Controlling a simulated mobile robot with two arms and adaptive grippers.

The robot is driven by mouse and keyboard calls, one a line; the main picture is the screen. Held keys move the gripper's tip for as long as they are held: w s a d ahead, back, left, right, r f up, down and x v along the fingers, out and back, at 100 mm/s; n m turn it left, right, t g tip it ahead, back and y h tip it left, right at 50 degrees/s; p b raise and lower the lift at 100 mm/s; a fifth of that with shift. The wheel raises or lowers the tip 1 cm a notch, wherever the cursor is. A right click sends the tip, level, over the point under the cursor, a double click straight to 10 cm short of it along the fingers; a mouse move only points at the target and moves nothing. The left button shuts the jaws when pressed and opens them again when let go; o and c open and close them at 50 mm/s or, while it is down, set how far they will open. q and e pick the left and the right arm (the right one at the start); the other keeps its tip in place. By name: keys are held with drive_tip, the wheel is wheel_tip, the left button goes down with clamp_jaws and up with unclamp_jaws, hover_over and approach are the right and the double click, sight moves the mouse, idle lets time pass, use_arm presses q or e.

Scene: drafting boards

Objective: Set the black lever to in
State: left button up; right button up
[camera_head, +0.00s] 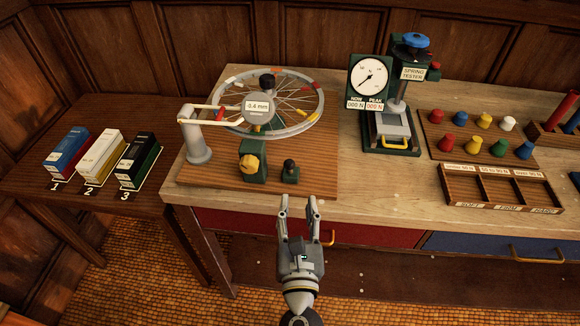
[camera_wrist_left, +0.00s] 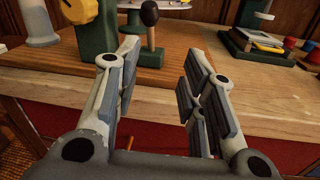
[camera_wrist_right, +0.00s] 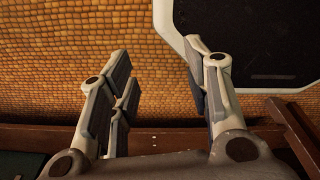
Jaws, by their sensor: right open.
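The black lever (camera_head: 290,164) has a round black knob on a short stem over a small green base. It stands on the wooden board in front of the wheel stand. In the left wrist view the lever's knob (camera_wrist_left: 149,14) shows just beyond the fingers, stem nearly upright. I see no readable in or out mark. My left gripper (camera_head: 299,207) is open and empty in front of the table edge, short of the lever and not touching it; its fingers also show in the left wrist view (camera_wrist_left: 160,65). My right gripper (camera_wrist_right: 160,62) is open and empty above the tiled floor.
A spoked wheel (camera_head: 311,120) with a dial reading -0.4 mm stands behind the lever. A yellow knob (camera_head: 249,164) on a green post is close at its left. The spring tester (camera_head: 391,148) stands to the right. Bare board lies right of the lever.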

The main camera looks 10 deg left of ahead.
sight(290, 166)
use_arm(q)
drive_tip(key=w+a+n, duration=0.1)
drive_tip(key=w, duration=0.2)
drive_tip(key=w+r+n+p, duration=0.1)
drive_tip(key=w, duration=0.1)
drive_tip(key=w+a+r+n+p, duration=0.1)
drive_tip(key=w, duration=0.2)
drive_tip(key=shift+w+a+r+y, duration=0.15)
drive_tip(key=shift+w+a+y, duration=0.15)
drive_tip(key=shift+w+a, duration=0.15)
drive_tip(key=shift+w, duration=0.65)
use_arm(e)
drive_tip(key=shift+s+a+r, duration=0.1)
drive_tip(key=shift+s+r, duration=0.05)
drive_tip(key=shift+r, duration=0.35)
drive_tip(key=shift+s+a+r, duration=0.1)
drive_tip(key=shift+r, duration=0.35)
drive_tip(key=shift+d, duration=0.15)
use_arm(q)
clamp_jaws()
use_arm(e)
drive_tip(key=shift+d, duration=0.25)
